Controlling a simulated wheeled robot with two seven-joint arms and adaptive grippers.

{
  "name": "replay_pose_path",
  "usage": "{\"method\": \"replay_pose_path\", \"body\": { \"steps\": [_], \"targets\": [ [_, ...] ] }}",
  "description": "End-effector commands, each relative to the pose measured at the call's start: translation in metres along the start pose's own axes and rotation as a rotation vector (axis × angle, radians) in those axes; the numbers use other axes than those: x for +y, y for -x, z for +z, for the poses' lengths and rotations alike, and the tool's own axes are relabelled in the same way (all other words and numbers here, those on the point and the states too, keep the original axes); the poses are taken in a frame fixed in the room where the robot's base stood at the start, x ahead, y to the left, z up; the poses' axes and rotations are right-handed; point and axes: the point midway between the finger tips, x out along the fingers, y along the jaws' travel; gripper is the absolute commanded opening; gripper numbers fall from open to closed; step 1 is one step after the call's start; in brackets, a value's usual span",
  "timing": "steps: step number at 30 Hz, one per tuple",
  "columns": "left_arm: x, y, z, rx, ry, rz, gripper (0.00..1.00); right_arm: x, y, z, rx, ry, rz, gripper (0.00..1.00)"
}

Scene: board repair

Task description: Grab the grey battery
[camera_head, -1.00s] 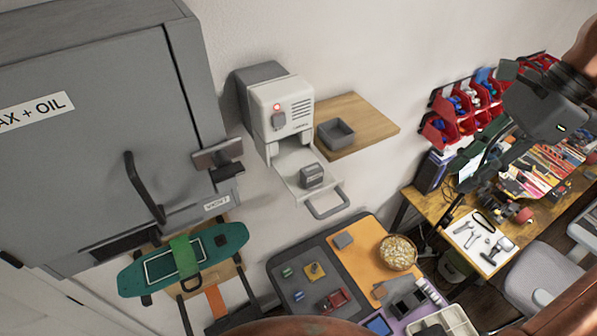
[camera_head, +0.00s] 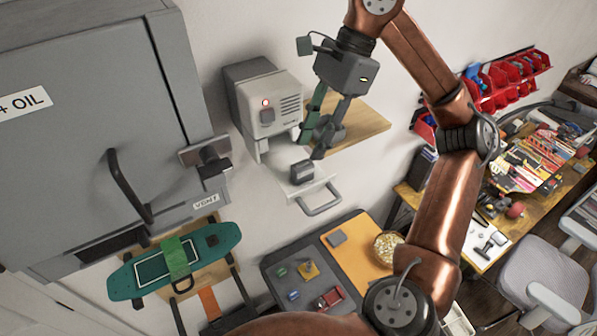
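A small dark grey block (camera_head: 302,172), which looks like the grey battery, sits on the pulled-out tray (camera_head: 318,187) of the white and grey wall machine (camera_head: 262,105). My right gripper (camera_head: 312,146) is above and slightly right of the block, in front of the wooden shelf. It points down, its fingers are apart, and nothing shows between them. A gap shows in the picture between the fingertips and the block. My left gripper is out of view.
The wooden shelf (camera_head: 372,125) holds a grey open box, largely hidden by my gripper. Below are a mat (camera_head: 270,262) with small parts and a bowl (camera_head: 386,246). A grey cabinet (camera_head: 70,130) and a green skateboard deck (camera_head: 215,241) are at left.

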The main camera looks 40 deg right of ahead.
Motion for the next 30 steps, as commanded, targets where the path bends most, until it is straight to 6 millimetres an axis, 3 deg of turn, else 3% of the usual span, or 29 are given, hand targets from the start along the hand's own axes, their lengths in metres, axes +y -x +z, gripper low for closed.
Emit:
{"method": "replay_pose_path", "body": {
  "steps": [12, 21, 30],
  "targets": [
    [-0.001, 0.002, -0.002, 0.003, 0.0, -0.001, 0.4, 0.003, -0.047, -0.001, 0.002, -0.001, 0.001, 0.28],
    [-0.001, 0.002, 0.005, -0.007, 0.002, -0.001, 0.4, 0.002, -0.053, -0.001, 0.0, 0.001, -0.001, 0.28],
    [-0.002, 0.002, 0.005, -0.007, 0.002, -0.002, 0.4, 0.002, -0.053, -0.001, 0.0, 0.001, 0.0, 0.08]
  ]
}}
